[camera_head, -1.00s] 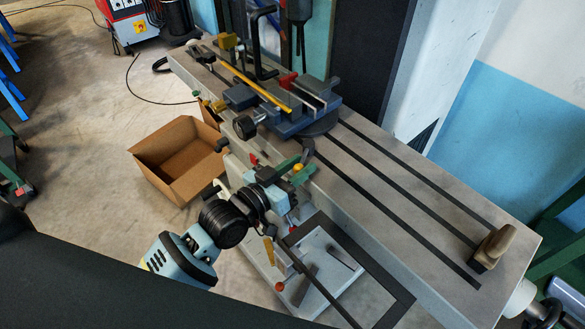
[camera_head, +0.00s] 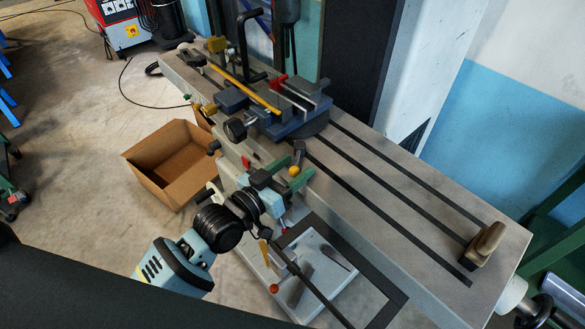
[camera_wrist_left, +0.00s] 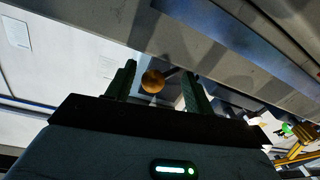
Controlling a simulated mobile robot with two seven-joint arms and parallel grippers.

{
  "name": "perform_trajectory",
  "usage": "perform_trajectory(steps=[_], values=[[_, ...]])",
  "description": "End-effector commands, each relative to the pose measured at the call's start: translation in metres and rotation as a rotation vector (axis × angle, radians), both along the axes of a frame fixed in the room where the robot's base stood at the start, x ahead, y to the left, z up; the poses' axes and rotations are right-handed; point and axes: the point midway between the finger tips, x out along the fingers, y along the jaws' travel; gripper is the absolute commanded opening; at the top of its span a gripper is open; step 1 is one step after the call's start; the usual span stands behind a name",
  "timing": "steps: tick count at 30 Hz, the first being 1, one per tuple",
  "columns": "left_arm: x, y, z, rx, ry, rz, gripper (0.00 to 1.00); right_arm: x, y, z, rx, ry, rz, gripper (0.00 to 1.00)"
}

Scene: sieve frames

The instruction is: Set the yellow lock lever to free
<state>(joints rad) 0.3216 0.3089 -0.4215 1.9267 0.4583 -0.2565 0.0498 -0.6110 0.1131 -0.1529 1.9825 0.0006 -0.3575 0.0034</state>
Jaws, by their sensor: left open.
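The yellow lock lever shows as a round yellow knob (camera_head: 294,171) at the front side of the long grey machine table, near its upper edge. In the left wrist view the knob (camera_wrist_left: 152,82) lies between the two green fingers, with gaps on both sides. Its shaft is mostly hidden. My left gripper (camera_head: 289,173) is open around the knob, and no grip on it shows. The fingers also show in the left wrist view (camera_wrist_left: 158,82). My right gripper is not in view.
The grey slotted table (camera_head: 400,215) runs just above the gripper. A blue vise (camera_head: 290,118) with a yellow bar (camera_head: 245,85) stands on it. A cardboard box (camera_head: 175,165) is at left.

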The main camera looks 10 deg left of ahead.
Motion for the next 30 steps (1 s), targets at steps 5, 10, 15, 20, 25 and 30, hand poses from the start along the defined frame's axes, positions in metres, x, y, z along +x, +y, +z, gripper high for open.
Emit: perform_trajectory(steps=[5, 10, 15, 20, 25, 30], values=[[-0.015, 0.009, -0.002, 0.001, 0.002, 0.001, 0.53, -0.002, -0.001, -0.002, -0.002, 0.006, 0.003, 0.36], [-0.04, 0.024, -0.003, 0.002, 0.005, -0.001, 0.53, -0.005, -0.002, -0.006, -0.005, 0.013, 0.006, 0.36], [-0.058, 0.034, -0.002, 0.0, 0.002, -0.001, 0.53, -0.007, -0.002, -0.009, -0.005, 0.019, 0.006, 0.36], [-0.065, 0.038, 0.0, -0.001, 0.0, -0.002, 0.53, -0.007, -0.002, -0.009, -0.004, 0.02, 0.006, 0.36], [-0.066, 0.039, 0.0, -0.002, -0.001, -0.003, 0.53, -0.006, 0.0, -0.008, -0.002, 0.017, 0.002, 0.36], [-0.066, 0.039, 0.0, 0.0, -0.001, -0.004, 0.41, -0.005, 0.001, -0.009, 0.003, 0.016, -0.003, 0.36]])
